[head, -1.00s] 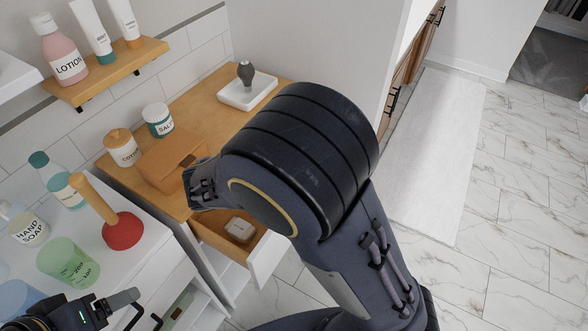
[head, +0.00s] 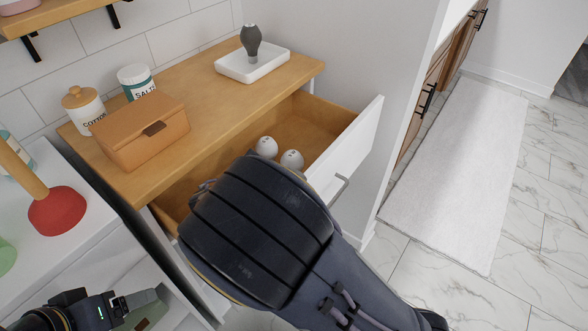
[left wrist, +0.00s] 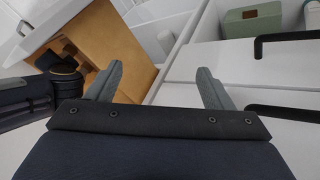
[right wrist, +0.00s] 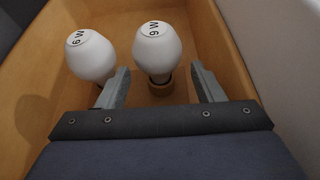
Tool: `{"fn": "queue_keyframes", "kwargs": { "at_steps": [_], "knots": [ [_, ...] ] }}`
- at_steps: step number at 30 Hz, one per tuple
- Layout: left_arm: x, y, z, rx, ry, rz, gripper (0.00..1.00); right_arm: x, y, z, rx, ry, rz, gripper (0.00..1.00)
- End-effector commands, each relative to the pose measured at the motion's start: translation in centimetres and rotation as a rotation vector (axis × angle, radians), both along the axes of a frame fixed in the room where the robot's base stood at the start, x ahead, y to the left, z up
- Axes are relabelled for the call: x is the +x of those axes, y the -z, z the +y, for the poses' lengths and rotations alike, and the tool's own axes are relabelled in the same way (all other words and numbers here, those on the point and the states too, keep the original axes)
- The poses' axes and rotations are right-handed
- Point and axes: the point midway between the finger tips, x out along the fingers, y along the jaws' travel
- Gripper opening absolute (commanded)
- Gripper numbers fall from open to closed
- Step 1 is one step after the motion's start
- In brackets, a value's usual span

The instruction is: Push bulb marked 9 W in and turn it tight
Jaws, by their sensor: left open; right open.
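Two white bulbs are in the open drawer (head: 345,150). My right gripper (right wrist: 160,76) is open, with a finger on each side of the 9 W bulb's lower part. In the head view both bulbs (head: 266,147) (head: 292,160) show, but my arm hides the right gripper. My left gripper (head: 140,304) is open and empty at lower left.
The wooden top above the drawer holds a brown box (head: 140,132), a cotton jar (head: 83,108), a salt jar (head: 136,82) and a white tray (head: 252,64) with a dark bulb-shaped object (head: 251,42). A red plunger (head: 57,210) stands at left. Drawer walls are close around the right gripper.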

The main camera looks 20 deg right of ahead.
Motion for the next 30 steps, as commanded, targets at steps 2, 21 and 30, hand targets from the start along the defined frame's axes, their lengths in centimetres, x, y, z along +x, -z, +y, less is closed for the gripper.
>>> {"fn": "queue_keyframes", "kwargs": {
  "at_steps": [2, 21, 30],
  "knots": [
    [0.0, 0.2, 0.0, 0.000, 0.000, 0.000, 0.75, 0.5, 0.4, -0.8, -0.001, 0.004, 0.001, 0.61],
    [0.0, 1.2, 0.0, 0.000, 0.000, 0.000, 0.75, 4.0, 1.4, -4.8, 0.001, 0.001, 0.000, 0.61],
    [0.0, 1.2, 0.0, 0.000, 0.000, 0.000, 0.75, 4.0, 1.4, -4.7, 0.000, 0.001, 0.000, 0.28]
  ]
}}
